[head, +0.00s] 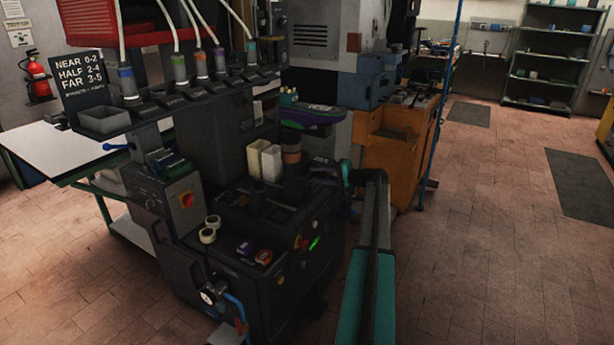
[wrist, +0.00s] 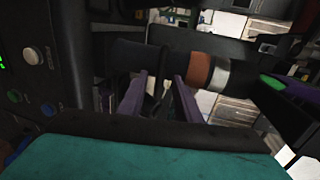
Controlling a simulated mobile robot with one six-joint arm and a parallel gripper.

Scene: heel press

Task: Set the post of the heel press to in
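The heel press (head: 255,270) is a dark machine in the middle of the head view. An upright post with a copper-brown band (head: 291,154) shows on it, below a purple and green shoe-shaped form (head: 310,115). In the wrist view the post (wrist: 140,55) lies sideways as a thick dark cylinder, with the brown band and a silver ring to its right. My gripper (wrist: 160,82) shows two purple fingers standing apart with a gap between them. Their tips are close to the post; I cannot tell whether they touch it.
A control panel with buttons (wrist: 32,56) is at the left of the wrist view. White containers (head: 265,160) and two tape rolls (head: 209,230) are on the press. An orange cabinet (head: 395,150) stands behind.

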